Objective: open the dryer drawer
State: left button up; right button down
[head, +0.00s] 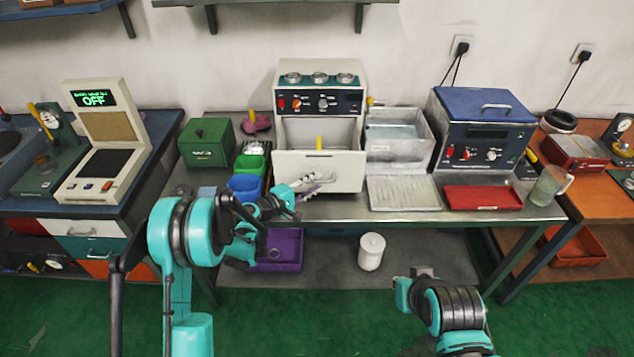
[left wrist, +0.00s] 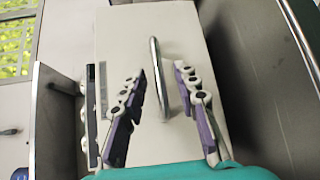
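The dryer (head: 320,100) is the pale machine in the middle of the bench, with a dark control strip. Its white drawer front (head: 345,174) stands forward of the body, and an open cavity with a yellow item shows behind it. My left gripper (head: 308,190) is in front of that drawer front at its lower left. In the left wrist view, the metal bar handle (left wrist: 157,75) runs up the pale drawer front (left wrist: 125,40). The fingers of my left gripper (left wrist: 166,112) are spread apart, one on each side of the handle. My right gripper (head: 420,274) is low, away from the bench; its fingers are unclear.
Blue (head: 245,186) and green bins stand left of the dryer. A metal basin (head: 398,135), a ribbed tray (head: 403,193) and a blue-lidded machine (head: 482,108) are to its right. A purple bin (head: 280,250) and white canister (head: 371,252) sit on the lower shelf.

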pick_arm(q)
jog(key=v, duration=1)
jog(key=shift+s, duration=0.15)
jog(key=s+r+m+g+y, duration=0.3)
jog(key=s+r+m+y, duration=0.35)
jog(key=s, duration=0.65)
jog(key=s+a+m+y, duration=0.2)
jog(key=s+a, duration=0.2)
jog(key=s, duration=0.5)
jog(key=s+a+m+g+y, duration=0.1)
jog(key=s+a+m+y, duration=0.1)
jog(key=s+a, duration=0.3)
jog(key=shift+s+y, duration=0.65)
jog(key=shift+s, duration=1.4)
